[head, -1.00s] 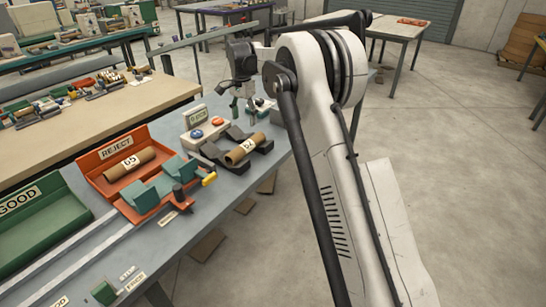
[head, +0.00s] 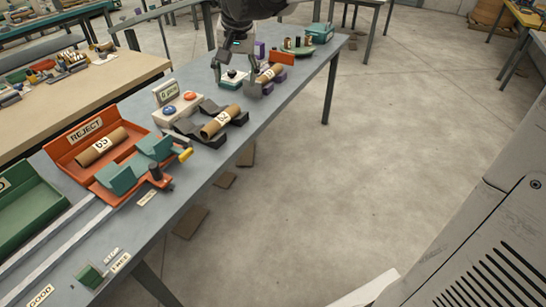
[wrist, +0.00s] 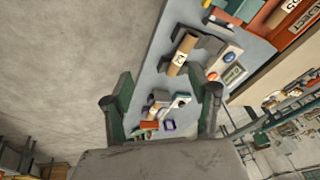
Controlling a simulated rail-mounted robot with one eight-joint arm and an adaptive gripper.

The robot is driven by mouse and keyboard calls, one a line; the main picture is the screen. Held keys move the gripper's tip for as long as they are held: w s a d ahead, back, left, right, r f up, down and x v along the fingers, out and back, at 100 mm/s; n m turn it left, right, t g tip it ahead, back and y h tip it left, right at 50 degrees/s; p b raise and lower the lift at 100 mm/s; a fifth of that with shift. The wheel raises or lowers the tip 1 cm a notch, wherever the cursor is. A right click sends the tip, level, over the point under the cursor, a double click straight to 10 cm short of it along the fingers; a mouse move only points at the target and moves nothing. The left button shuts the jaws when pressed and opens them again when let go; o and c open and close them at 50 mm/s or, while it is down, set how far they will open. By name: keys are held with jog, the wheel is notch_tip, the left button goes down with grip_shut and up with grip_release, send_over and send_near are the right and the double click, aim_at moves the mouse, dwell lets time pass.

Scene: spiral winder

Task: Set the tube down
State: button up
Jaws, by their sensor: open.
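A brown tube (head: 221,122) with a white label lies in the dark cradle (head: 188,128); this tube also shows in the wrist view (wrist: 181,54). A second tube (head: 102,147), labelled 65, lies in the orange REJECT tray (head: 62,150). A shorter tube (head: 270,73) lies on purple supports (head: 275,83) farther along the bench. My gripper (head: 236,79) is open, beside this shorter tube in the head view. The wrist view shows its fingers (wrist: 165,92) spread wide with nothing held between them. Its height above the bench is hard to tell.
A box with red and blue buttons (head: 178,107) stands behind the cradle. A white-and-teal item with a black knob (head: 232,77) is close to my gripper. A green tray (head: 25,205) is at the left. The bench's front edge faces open floor (head: 330,190).

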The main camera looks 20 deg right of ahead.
jog(key=s+f+n+t, duration=0.1)
jog(key=s+f, duration=0.3)
jog(key=s, duration=0.8)
jog(key=s+f+n+t, duration=0.2)
jog(key=s+f+n, duration=0.2)
jog(key=s, duration=0.9)
jog(key=shift+f, duration=0.35)
